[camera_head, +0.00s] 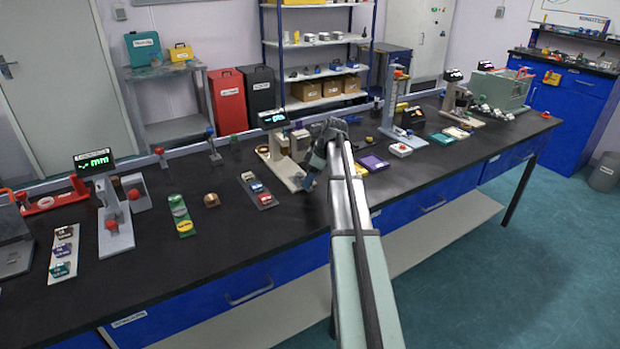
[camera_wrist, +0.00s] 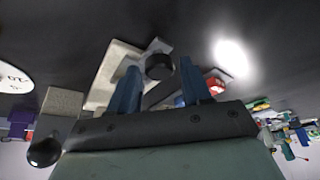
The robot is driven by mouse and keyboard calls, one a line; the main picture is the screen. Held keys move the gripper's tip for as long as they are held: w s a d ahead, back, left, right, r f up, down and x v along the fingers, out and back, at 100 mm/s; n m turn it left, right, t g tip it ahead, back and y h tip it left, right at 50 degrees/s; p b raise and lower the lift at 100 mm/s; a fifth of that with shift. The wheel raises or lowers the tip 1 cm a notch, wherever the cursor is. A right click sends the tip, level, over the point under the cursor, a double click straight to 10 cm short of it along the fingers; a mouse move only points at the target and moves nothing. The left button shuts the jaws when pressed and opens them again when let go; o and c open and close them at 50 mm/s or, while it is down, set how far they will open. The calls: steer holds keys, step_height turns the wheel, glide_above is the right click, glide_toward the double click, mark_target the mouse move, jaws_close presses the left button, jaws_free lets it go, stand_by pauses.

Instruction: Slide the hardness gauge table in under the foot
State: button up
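A beige instrument (camera_head: 287,172) with a flat base, an upright and a small display (camera_head: 272,118) stands mid-bench; I take it to be the hardness gauge. My gripper (camera_head: 308,182) is low over the right side of its base and partly hides it. In the wrist view, the beige base (camera_wrist: 108,72) lies beyond the fingers. A grey piece with a dark round knob (camera_wrist: 158,66) shows ahead of and between the two blue fingertips (camera_wrist: 160,82). The fingers are apart, with nothing visibly clamped. I cannot clearly make out the foot or its gap to the table.
A grey tray with small blocks (camera_head: 258,190) lies left of the instrument. A purple pad (camera_head: 373,162) and a white round dish with red (camera_head: 401,150) lie to the right. A grey gauge (camera_head: 115,225) stands further left. The black bench front (camera_head: 280,225) is clear.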

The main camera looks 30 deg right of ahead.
jaws_close()
stand_by(0.3)
glide_toward(294, 177)
steer(key=x, duration=0.5)
steer(key=shift+w+d, duration=0.1)
steer(key=shift+w, duration=0.05)
steer(key=shift+o, duration=1.2)
jaws_free()
steer(key=v, duration=1.4)
